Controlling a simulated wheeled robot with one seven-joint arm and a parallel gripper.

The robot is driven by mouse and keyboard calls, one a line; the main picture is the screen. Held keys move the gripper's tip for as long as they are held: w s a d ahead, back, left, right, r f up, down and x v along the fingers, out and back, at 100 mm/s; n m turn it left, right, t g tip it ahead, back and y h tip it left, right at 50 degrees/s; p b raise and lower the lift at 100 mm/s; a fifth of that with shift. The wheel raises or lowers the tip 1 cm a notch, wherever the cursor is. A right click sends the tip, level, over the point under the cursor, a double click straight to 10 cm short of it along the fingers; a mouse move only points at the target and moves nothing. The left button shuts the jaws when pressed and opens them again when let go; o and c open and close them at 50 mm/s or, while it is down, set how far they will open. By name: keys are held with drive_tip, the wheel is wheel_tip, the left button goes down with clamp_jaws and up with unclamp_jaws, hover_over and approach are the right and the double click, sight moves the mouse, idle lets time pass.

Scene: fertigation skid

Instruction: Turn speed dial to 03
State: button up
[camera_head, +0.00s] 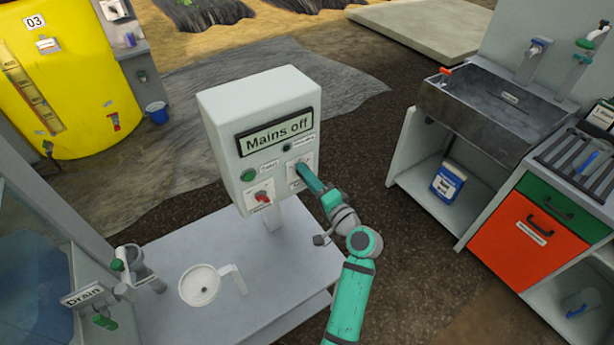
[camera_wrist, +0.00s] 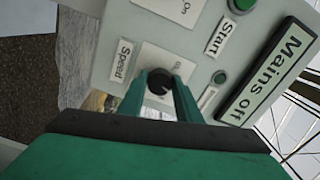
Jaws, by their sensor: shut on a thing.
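The white control box (camera_head: 225,122) stands upright on a post, with a display (camera_head: 275,132) reading "Mains off". The black speed dial (camera_wrist: 160,82) is on a white plate beside a "Speed" label (camera_wrist: 122,60) in the wrist view. My gripper (camera_wrist: 162,84) is shut on the dial, with one green finger on each side of it. In the head view my gripper (camera_head: 306,172) reaches the lower right of the box face and hides most of the dial. The dial's pointer and scale numbers are too small or hidden to read.
A green start button (camera_head: 249,175) and a red knob (camera_head: 263,196) sit left of the dial. A grey bench (camera_head: 215,245) below carries a white dish (camera_head: 199,285). A sink (camera_head: 490,105) and cabinet with an orange door (camera_head: 525,240) stand at right.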

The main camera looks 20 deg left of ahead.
drive_tip(key=m, duration=0.8)
drive_tip(key=shift+d+r+m, duration=0.1)
drive_tip(key=shift+d+m, duration=0.05)
drive_tip(key=shift+m, duration=0.25)
idle(0.4)
drive_tip(key=o, duration=1.1)
drive_tip(key=shift+c, duration=0.2)
drive_tip(key=v, duration=1)
drive_tip(key=shift+s+d, duration=0.3)
